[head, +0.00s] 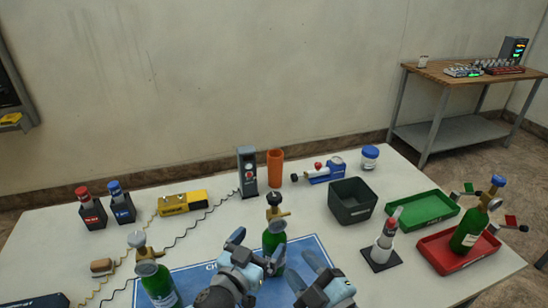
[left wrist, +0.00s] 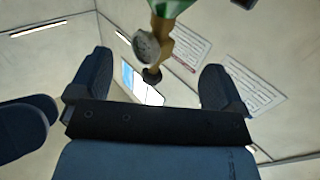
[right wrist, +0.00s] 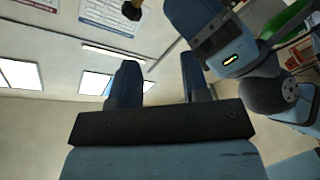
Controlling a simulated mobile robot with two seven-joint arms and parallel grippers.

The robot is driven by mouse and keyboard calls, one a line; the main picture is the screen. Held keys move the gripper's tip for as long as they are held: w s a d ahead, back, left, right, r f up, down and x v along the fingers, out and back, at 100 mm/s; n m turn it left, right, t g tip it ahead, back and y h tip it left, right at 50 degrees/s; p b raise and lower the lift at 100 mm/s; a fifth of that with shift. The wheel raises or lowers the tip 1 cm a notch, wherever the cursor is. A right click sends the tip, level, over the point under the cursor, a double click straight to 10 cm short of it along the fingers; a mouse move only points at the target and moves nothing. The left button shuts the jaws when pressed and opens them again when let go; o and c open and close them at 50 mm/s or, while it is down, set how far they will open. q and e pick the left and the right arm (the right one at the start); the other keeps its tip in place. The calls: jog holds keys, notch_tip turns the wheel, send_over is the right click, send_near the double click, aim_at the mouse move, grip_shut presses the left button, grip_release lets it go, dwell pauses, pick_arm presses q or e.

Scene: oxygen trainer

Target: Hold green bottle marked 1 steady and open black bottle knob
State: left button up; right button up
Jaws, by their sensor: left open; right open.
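A green bottle (head: 273,238) with a brass valve and a black knob (head: 274,199) on top stands upright on the blue mat (head: 305,246). Its number is not readable. My left gripper (head: 258,246) is open just in front of it and hides its lower part. In the left wrist view, the bottle's brass valve (left wrist: 165,42), round gauge (left wrist: 146,46) and black knob (left wrist: 152,75) appear upside down between the spread fingers (left wrist: 150,82). My right gripper (head: 305,270) is open and empty, lower and to the right. The right wrist view shows a dark knob (right wrist: 132,10) at its top edge.
Another green bottle (head: 160,285) with a gauge stands at the left. A third (head: 467,232) stands in a red tray (head: 440,256) at right. A black bin (head: 352,207), green tray (head: 422,212) and white bottle on a black base (head: 384,248) stand right of the mat.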

aim_at(274, 243)
jog(key=a+r+n+g+y, duration=0.9)
jog(key=a+r+n+y, duration=0.5)
jog(key=n, duration=1)
jog(key=s+a+r+n+g+h, duration=0.15)
jog(key=a+n+g+h, duration=0.25)
jog(key=n+g, duration=0.6)
jog(key=s+a+n+g+h, duration=0.35)
jog(key=n+g, duration=0.25)
jog(key=n, duration=0.8)
jog(key=w+d+f+n+t+h, duration=0.3)
jog(key=w+d+f+n+h, duration=0.15)
jog(key=w+n+h, duration=0.35)
pick_arm(q)
notch_tip(274, 243, down, 8)
jog(key=shift+f, duration=0.1)
jog(key=x, duration=0.7)
jog(key=shift+w+d, duration=0.15)
jog(key=shift+w, duration=0.1)
pick_arm(e)
jog(key=w+d+r+n+t+h, duration=0.4)
jog(key=w+d+h, duration=0.4)
jog(key=w+d, duration=0.3)
jog(key=shift+w+d+r+n+t+h, duration=0.2)
jog(key=shift+w+d+n+t+h, duration=0.15)
jog(key=shift+w+n+t, duration=0.6)
jog(key=shift+s, duration=0.3)
